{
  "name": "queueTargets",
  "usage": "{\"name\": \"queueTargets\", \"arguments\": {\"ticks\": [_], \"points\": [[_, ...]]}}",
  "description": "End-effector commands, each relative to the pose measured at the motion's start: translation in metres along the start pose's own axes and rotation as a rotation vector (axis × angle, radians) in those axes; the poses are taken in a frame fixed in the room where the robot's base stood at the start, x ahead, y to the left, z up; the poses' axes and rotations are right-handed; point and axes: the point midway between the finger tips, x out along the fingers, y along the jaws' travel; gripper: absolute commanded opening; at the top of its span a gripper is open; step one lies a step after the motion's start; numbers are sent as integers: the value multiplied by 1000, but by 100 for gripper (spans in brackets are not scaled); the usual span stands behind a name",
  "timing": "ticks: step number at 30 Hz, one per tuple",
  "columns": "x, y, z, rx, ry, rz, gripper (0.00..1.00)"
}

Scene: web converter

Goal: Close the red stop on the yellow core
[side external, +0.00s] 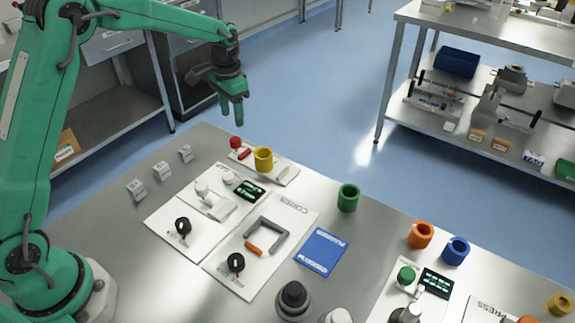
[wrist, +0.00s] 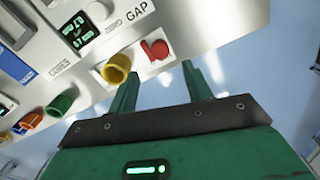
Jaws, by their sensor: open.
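The yellow core (side external: 263,158) stands upright on a white plate near the table's far edge. It also shows in the wrist view (wrist: 116,68). The red stop (side external: 237,143) has a round knob and a short bar, and sits on the same plate to the left of the core, with a gap between them. It shows to the right of the core in the wrist view (wrist: 156,49). My gripper (side external: 231,110) is open and empty, pointing down, above and beyond the stop. In the wrist view its fingers (wrist: 160,76) are apart and touch neither thing.
A green core (side external: 348,197), an orange core (side external: 420,235) and a blue core (side external: 455,250) stand along the table's right edge. White panels with black knobs (side external: 183,225) and a grey bracket (side external: 280,234) lie nearer. A blue card (side external: 321,251) lies flat.

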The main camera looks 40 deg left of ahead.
Motion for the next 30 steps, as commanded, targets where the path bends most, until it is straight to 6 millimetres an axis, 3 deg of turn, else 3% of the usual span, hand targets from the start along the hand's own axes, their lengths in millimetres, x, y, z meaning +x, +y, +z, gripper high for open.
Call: {"name": "queueTargets", "arguments": {"ticks": [8, 21, 30], "points": [[12, 0, 0, 0, -2, 1, 50], [62, 0, 1, 0, -3, 1, 50], [78, 0, 0, 0, 0, 0, 50]]}}
